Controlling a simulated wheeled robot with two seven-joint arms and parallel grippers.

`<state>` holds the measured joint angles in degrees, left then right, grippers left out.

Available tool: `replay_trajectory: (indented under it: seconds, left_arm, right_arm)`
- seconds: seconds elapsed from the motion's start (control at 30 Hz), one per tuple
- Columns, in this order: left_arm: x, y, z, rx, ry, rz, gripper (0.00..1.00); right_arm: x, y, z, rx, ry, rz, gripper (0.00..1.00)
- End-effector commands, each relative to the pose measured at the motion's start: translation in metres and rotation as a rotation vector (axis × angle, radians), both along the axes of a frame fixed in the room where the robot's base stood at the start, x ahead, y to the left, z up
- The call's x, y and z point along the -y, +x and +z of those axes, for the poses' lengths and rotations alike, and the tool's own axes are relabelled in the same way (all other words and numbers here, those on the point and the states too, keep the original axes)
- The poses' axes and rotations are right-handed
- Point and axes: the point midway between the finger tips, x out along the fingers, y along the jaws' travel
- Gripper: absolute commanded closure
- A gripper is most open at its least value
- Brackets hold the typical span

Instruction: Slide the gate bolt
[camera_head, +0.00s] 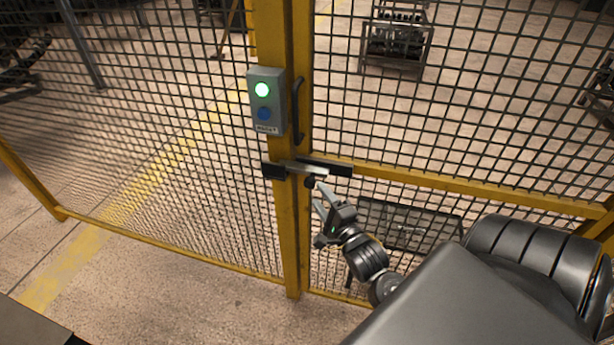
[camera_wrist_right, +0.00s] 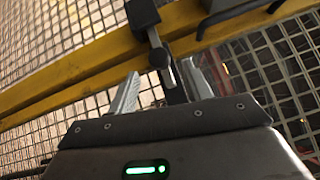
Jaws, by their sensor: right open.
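The gate bolt (camera_head: 305,168) is a silver bar lying across the yellow post, with dark brackets at its left (camera_head: 273,171) and right (camera_head: 337,168). A small dark knob (camera_head: 310,182) hangs under it. My right gripper (camera_head: 319,194) is open just below and right of the knob, pointing up at the bolt. In the right wrist view, the fingers of the right gripper (camera_wrist_right: 162,76) stand apart on either side of the dark bolt parts. The knob (camera_wrist_right: 159,58) appears near the gap between the fingertips; I see no grip on it. My left gripper is not in view.
A grey control box (camera_head: 265,101) with a lit green lamp and a blue button is on the yellow post (camera_head: 293,235) above the bolt. A dark handle (camera_head: 298,110) is beside it. Yellow-framed mesh panels extend both ways. A rack (camera_head: 396,42) stands behind the mesh.

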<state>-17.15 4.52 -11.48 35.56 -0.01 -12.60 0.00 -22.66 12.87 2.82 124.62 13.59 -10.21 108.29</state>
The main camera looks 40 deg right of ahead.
Motion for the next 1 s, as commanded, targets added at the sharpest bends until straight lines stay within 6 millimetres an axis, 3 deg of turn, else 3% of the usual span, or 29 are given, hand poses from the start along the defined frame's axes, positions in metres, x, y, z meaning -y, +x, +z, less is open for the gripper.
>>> replay_trajectory:
  seconds: [0.2, 0.4, 0.87, 1.0]
  left_arm:
    - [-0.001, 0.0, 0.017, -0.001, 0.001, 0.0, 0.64]
    - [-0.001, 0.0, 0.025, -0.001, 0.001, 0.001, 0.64]
    - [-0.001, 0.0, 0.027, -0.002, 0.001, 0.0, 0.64]
    - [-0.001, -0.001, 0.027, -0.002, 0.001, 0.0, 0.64]
  right_arm:
    - [0.008, 0.042, 0.007, 0.0, -0.003, 0.0, 0.5]
    - [0.012, 0.07, 0.007, -0.001, -0.001, 0.001, 0.5]
    - [0.014, 0.081, 0.006, -0.001, -0.002, 0.0, 0.5]
    - [0.015, 0.081, 0.006, -0.001, -0.002, 0.0, 0.68]
